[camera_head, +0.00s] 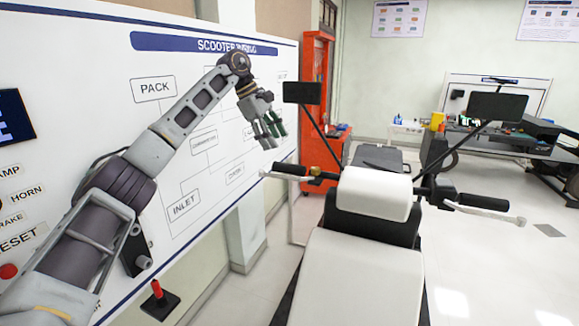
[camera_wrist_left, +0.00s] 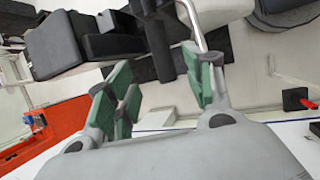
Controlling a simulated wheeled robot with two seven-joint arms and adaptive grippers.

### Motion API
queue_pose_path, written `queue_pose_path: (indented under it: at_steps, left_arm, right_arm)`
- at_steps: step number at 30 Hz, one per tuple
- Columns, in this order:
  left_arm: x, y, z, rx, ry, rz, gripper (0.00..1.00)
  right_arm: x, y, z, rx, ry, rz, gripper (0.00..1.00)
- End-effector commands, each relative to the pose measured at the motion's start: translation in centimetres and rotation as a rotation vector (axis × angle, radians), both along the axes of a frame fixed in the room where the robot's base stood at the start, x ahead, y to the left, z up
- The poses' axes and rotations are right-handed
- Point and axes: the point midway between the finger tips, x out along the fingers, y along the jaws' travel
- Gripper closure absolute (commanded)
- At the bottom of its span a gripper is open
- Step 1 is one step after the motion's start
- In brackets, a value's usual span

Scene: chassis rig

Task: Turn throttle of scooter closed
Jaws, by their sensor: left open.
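The white scooter (camera_head: 372,270) stands in the middle of the head view. Its handlebar has a black left grip (camera_head: 290,169) and a black right grip (camera_head: 483,202); I cannot tell by look which is the throttle. My left gripper (camera_head: 268,131) has green pads and is open and empty, up and left of the left grip and apart from it. In the left wrist view the left gripper (camera_wrist_left: 163,88) has its fingers spread. A black bar like a handlebar grip (camera_wrist_left: 160,48) and a silver lever (camera_wrist_left: 191,24) show beyond the gap. My right gripper is out of view.
A white wiring board (camera_head: 205,140) stands close behind my left arm. Mirrors (camera_head: 302,93) (camera_head: 497,107) rise above the handlebar. An orange cabinet (camera_head: 318,95) is behind the left grip. A red-topped lever (camera_head: 158,290) is at lower left.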

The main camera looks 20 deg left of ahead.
Motion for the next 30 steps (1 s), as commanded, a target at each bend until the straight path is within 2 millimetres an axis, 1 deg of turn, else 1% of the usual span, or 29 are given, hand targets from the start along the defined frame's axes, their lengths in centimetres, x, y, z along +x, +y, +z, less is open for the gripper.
queue_pose_path:
  at_steps: [1,18,24,30]
  left_arm:
    - [0.1,-0.3,-0.7,0.0,0.003,-0.001,0.47]
    - [1.8,-3.2,-7.3,0.0,0.002,0.0,0.47]
    - [2.3,-4.0,-9.2,0.0,0.001,0.001,0.47]
    - [2.5,-4.4,-10.0,0.0,0.0,0.0,0.47]
  right_arm:
    - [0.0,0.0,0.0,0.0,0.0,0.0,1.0]
    - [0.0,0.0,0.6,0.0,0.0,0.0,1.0]
    - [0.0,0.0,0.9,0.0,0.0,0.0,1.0]
    - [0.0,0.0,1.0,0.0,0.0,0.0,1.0]
